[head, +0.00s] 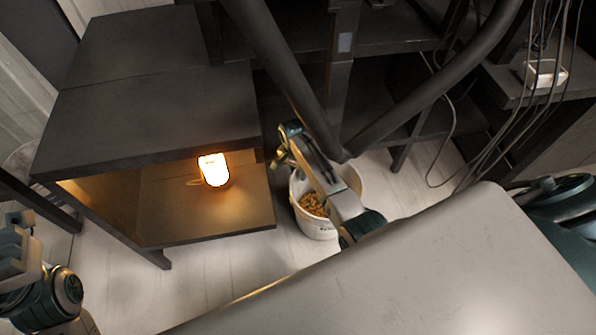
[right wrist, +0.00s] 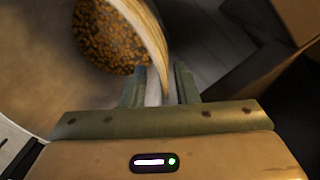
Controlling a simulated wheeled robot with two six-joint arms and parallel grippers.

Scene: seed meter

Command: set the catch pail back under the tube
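The catch pail (head: 318,226) is a white bucket on the floor with brown pellets inside. The dark tube (head: 318,128) slants down to a low joint (head: 343,156) above the pail's far side, as seen in the head view. My right gripper (head: 282,158) is at the pail's left rim. In the right wrist view the pail's rim (right wrist: 153,38) runs down between the two fingertips (right wrist: 160,88), and pellets show inside. Whether the fingers press on the wall is unclear. My left gripper (head: 18,250) is at the far left, away from the pail; its fingers are unclear.
A dark shelf unit (head: 150,110) with a glowing lamp (head: 213,169) stands left of the pail. Dark frame legs (head: 403,150) and hanging cables (head: 520,105) are to the right. A grey surface (head: 430,270) fills the lower right. Pale floor (head: 215,265) is clear in front of the shelf.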

